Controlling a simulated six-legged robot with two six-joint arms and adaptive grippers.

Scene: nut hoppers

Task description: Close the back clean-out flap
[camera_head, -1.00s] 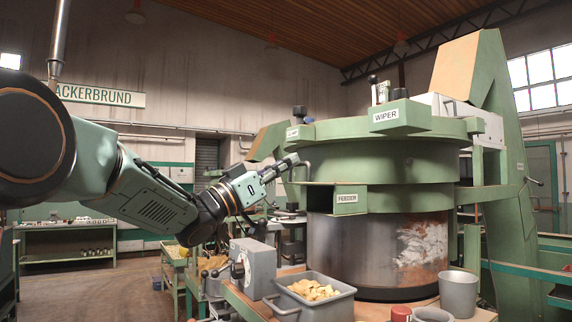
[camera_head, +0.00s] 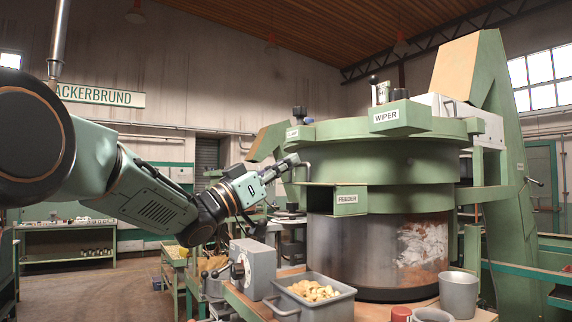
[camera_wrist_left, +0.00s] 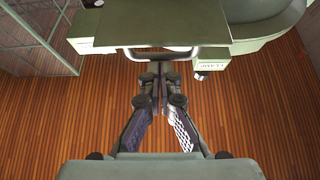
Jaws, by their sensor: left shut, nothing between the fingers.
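My left gripper (camera_head: 290,163) is shut and empty in the head view, at the left side of the big green hopper (camera_head: 390,160). In the left wrist view its fingertips (camera_wrist_left: 160,70) are together just below a metal bar handle (camera_wrist_left: 165,54); I cannot tell whether they touch it. The handle runs along the edge of a flat grey-green panel (camera_wrist_left: 160,22), which looks like the clean-out flap. How far the flap stands open is not clear, and I cannot make it out in the head view. My right gripper is not in view.
The feeder box (camera_head: 350,200) juts from the hopper below and right of the left gripper. A grey tray of nuts (camera_head: 312,307), a control box (camera_head: 254,268) and a grey bucket (camera_head: 458,293) stand in front. A clamp label (camera_wrist_left: 208,66) shows beside the fingers.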

